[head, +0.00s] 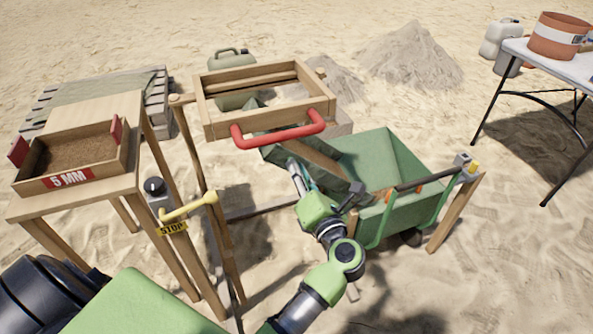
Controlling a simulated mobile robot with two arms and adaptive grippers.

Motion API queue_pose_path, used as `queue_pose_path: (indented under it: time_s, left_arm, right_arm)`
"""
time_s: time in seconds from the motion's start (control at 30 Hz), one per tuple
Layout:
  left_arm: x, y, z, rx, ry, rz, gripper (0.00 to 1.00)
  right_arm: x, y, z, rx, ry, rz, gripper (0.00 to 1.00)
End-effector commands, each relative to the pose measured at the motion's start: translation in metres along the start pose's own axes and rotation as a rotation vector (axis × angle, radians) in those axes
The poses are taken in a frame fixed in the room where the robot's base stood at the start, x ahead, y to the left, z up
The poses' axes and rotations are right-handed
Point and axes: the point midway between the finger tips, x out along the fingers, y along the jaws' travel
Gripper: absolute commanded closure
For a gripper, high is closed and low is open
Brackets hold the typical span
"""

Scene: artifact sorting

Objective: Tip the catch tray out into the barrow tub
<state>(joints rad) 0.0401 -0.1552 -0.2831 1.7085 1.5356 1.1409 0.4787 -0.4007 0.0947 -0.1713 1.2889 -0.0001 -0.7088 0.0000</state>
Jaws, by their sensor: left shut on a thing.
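The green catch tray (342,184) is tilted, its right end down over the green barrow tub (402,155). Brown soil (318,158) lies along the tray's inside. A little brown material shows at the tub's near edge, below the tray's low end. My left gripper (303,182) is shut on the catch tray at its near side; its fingers are partly hidden against the tray. The tub's floor is mostly hidden by the tray and the tub's near wall. My right gripper is not in view.
A wooden sieve frame with a red handle (280,137) stands above the tray's upper end. A wooden table at left holds a 5 MM soil box (72,165). Open sand lies at lower right.

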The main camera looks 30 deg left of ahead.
Motion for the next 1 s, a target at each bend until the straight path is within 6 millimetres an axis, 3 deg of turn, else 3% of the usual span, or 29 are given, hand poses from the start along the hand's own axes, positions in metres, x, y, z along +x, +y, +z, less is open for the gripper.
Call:
queue_pose_path:
  time_s: [0.03, 0.37, 0.4, 0.47, 0.83, 1.0]
  left_arm:
    - [0.000, 0.002, 0.008, -0.007, -0.014, 0.001, 1.00]
    - [0.000, 0.003, 0.009, -0.008, -0.017, 0.003, 1.00]
    - [0.000, 0.003, 0.009, -0.008, -0.017, 0.003, 0.80]
    - [0.000, 0.003, 0.009, -0.007, -0.016, 0.002, 0.68]
    - [-0.002, 0.001, 0.004, -0.002, -0.007, 0.000, 0.68]
    - [-0.020, 0.000, 0.004, -0.003, -0.006, -0.003, 0.68]
  right_arm:
    - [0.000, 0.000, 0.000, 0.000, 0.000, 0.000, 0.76]
    - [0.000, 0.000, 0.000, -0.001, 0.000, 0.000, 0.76]
    - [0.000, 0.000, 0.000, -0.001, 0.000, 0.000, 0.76]
    - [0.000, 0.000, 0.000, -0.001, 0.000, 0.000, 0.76]
    - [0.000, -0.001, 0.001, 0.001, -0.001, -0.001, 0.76]
    - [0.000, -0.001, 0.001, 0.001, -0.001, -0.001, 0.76]
